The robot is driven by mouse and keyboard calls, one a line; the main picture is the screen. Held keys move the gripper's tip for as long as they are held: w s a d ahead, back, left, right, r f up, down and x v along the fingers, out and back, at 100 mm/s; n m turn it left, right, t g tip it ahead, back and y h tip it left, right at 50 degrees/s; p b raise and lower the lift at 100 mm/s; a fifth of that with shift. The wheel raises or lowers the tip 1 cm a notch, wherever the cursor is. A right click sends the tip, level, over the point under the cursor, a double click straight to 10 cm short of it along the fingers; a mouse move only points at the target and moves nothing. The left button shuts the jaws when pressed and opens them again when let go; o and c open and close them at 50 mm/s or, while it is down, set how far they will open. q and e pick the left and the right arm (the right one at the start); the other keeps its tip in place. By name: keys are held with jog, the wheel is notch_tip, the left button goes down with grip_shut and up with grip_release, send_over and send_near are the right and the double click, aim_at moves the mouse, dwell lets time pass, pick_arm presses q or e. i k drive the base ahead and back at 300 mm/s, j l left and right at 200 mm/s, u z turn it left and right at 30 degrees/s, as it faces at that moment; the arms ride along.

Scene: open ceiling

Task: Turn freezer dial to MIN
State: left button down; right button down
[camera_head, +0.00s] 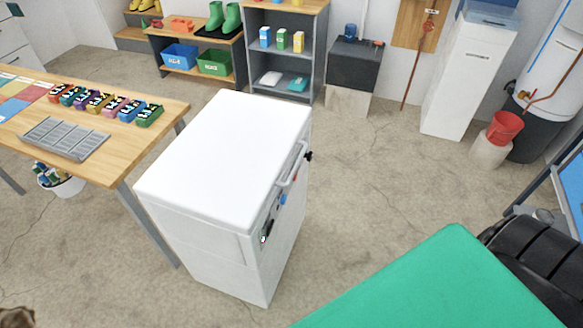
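A white chest freezer (222,165) stands in the middle of the floor with its lid shut. A light handle (293,163) is on its right-hand face, near the lid edge. Small fittings sit below the handle on that face: a dark one with some green (266,234), a blue one (283,199) and a black knob-like one (309,156). The face is seen at a steep angle, so I cannot tell which fitting is the dial or read any setting. Neither of my grippers is in view.
A wooden table (150,105) with a grey tray (62,138) and several coloured items stands left of the freezer. A green surface (440,285) fills the bottom right, beside a black tyre-like object (535,255). Shelves line the back. Bare floor (375,165) lies right of the freezer.

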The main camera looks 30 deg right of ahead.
aim_at(309, 155)
jog(key=i+l+u, duration=0.1)
jog(key=l, duration=0.55)
jog(key=i+l+u, duration=0.1)
jog(key=l, duration=0.55)
jog(key=i+l+u, duration=0.1)
jog(key=l, duration=0.55)
jog(key=i, duration=0.05)
